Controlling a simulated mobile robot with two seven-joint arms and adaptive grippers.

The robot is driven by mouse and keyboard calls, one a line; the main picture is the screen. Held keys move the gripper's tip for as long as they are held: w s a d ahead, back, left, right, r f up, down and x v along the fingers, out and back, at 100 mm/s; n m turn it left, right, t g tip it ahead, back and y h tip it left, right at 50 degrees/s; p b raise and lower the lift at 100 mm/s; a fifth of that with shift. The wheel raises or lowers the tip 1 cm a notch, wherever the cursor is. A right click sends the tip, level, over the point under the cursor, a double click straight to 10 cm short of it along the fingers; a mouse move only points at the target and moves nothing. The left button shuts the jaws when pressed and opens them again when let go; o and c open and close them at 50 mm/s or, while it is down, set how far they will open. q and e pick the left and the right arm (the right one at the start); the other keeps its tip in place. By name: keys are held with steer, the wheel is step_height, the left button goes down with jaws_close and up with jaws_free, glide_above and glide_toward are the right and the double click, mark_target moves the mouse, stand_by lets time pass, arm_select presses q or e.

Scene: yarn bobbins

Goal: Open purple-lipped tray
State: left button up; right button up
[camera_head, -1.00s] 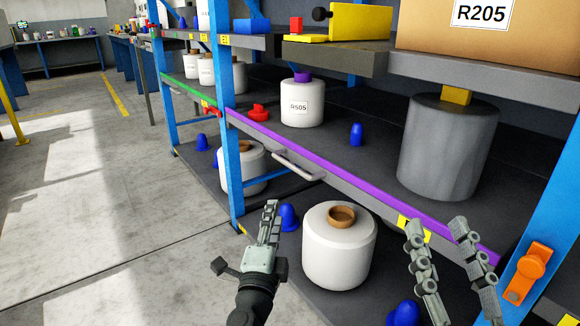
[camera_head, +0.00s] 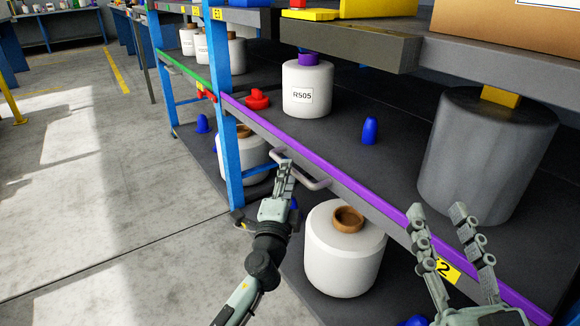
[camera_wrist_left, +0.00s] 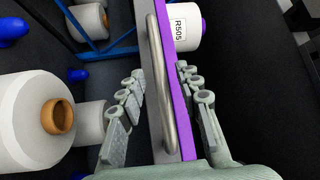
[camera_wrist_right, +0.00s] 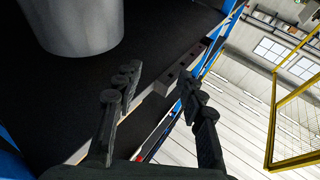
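The purple-lipped tray is a dark shelf-like tray with a purple lip (camera_head: 365,193) along its front edge; the lip also shows in the left wrist view (camera_wrist_left: 167,50). Its grey bar handle (camera_head: 312,184) is on the front face near the left end. My left gripper (camera_head: 284,168) is open at the handle. In the left wrist view the handle (camera_wrist_left: 160,85) and lip run between its parted fingers (camera_wrist_left: 160,82), with no visible grip. My right gripper (camera_head: 439,212) is open and empty by the right part of the lip; its parted fingers also show in the right wrist view (camera_wrist_right: 158,78).
A white bobbin (camera_head: 306,86) labelled R505, a blue cone (camera_head: 370,130) and a large grey bobbin (camera_head: 480,155) stand on the tray. A white bobbin (camera_head: 343,255) stands below. A blue post (camera_head: 228,140) is left of the handle. The floor (camera_head: 90,200) at left is clear.

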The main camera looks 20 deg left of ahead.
arm_select(q)
steer(key=shift+w+a+r, duration=0.1)
steer(key=shift+w, duration=0.6)
steer(key=shift+w+a+r, duration=0.1)
steer(key=shift+w, duration=0.55)
jaws_close()
